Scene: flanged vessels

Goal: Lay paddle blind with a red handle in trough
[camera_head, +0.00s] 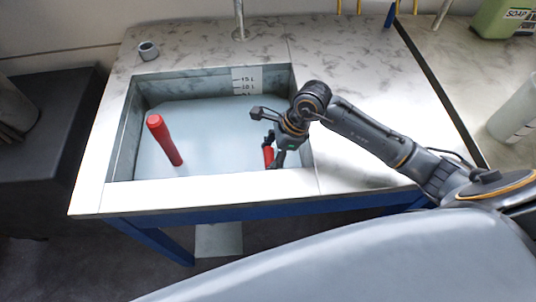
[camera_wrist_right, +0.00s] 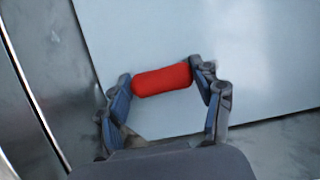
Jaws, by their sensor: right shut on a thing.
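The trough (camera_head: 119,135) is a rectangular grey basin sunk in the table top, with a pale, flat blue-grey surface inside. My right gripper (camera_head: 270,137) is low inside the trough's right part. It is shut on a red handle (camera_head: 268,157), which shows as a short red cylinder (camera_wrist_right: 161,80) between the two fingertips in the right wrist view (camera_wrist_right: 161,79). No blind plate can be made out on this handle. Another red cylinder (camera_head: 165,140) stands tilted in the trough's left part, apart from the gripper. My left gripper is not in view.
A volume scale (camera_head: 245,81) is on the trough's back wall. A small grey ring-shaped piece (camera_head: 148,51) sits on the table top behind the trough's left corner. A green soap container (camera_head: 503,18) and a clear vessel (camera_head: 515,118) stand at right. The trough's middle is clear.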

